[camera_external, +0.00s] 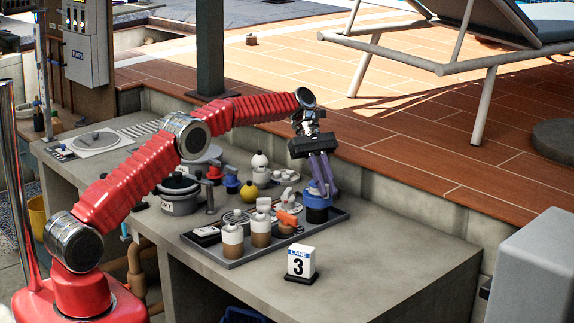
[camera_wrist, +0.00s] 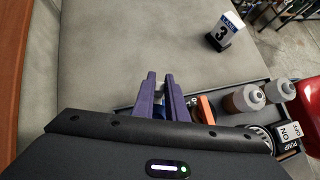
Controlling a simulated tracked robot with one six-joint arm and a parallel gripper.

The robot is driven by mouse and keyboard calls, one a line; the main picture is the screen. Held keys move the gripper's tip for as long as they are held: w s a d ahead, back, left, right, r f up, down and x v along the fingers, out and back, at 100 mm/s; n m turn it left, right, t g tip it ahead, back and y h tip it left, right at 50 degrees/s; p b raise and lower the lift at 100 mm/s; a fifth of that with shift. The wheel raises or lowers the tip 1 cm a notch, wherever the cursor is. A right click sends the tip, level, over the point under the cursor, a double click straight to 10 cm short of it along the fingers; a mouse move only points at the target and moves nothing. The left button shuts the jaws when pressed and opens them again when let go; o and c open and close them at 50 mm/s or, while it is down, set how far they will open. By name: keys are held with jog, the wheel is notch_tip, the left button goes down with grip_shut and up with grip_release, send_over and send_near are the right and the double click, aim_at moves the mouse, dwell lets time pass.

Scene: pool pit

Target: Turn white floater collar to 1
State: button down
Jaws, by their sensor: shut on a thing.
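My gripper (camera_external: 322,188) reaches down from above at the right end of the dark tray (camera_external: 338,222). Its purple fingers are shut on the top of a floater with a blue upper part and dark lower body (camera_external: 317,213). In the wrist view my gripper (camera_wrist: 160,84) has a small white and blue patch between the fingers; most of the held part is hidden. A white floater-like piece with a dark band (camera_external: 260,168) stands behind the tray, apart from my gripper. Collar numbers cannot be read.
A "3" lane sign (camera_external: 300,262) stands in front of the tray. An orange-handled part (camera_external: 289,218), white-topped brown bottles (camera_external: 232,240) and a yellow ball-shaped piece (camera_external: 249,192) are left of my gripper. A grey pot (camera_external: 180,198) is farther left. The right countertop is clear.

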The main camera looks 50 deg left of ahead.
jog(key=shift+s+m, duration=0.1)
jog(key=shift+m, duration=0.2)
jog(key=c, duration=1.8)
grip_release()
jog(key=shift+o, duration=0.2)
jog(key=shift+n, duration=0.4)
